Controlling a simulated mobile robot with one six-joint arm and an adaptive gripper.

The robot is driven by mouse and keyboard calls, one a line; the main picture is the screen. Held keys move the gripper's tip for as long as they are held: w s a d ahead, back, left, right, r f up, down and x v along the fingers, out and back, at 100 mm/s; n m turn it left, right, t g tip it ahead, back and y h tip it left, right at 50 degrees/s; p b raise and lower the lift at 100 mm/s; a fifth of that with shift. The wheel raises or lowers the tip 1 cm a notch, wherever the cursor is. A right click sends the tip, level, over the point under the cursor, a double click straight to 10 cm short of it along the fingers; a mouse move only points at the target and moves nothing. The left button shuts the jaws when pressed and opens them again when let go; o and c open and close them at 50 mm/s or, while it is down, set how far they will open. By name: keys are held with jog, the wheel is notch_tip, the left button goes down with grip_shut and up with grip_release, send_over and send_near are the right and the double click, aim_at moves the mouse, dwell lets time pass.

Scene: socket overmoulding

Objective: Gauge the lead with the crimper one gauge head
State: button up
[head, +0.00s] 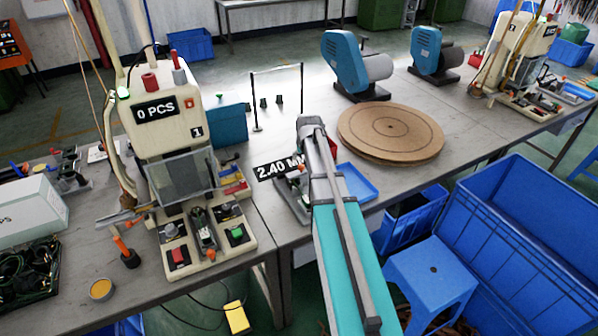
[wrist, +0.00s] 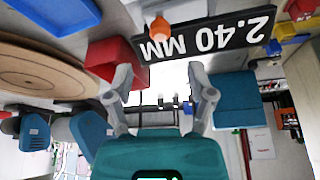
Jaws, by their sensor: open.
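The gauge head's black display (head: 280,167) reads 2.40 MM, just right of crimper one (head: 168,125), which shows 0 PCS and a 1. In the wrist view the display (wrist: 208,35) appears upside down, with an orange-ended part (wrist: 159,28) beside it. My gripper (wrist: 161,68) is open. Its grey fingers stand apart with nothing between the tips, near the orange-ended part and the display. In the head view my arm reaches over the bench right of the display and hides my fingers. I cannot make out the lead for certain.
A red block (wrist: 112,62) is close to one finger. A blue tray (head: 357,182) and stacked round brown boards (head: 390,133) lie right of my arm. A thin black frame (head: 278,97) stands behind. Blue bins (head: 520,235) and a stool (head: 432,272) are at the right.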

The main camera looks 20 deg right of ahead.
aim_at(301, 165)
jog(key=shift+b+x, duration=3.45)
jog(key=shift+x, duration=0.55)
grip_shut()
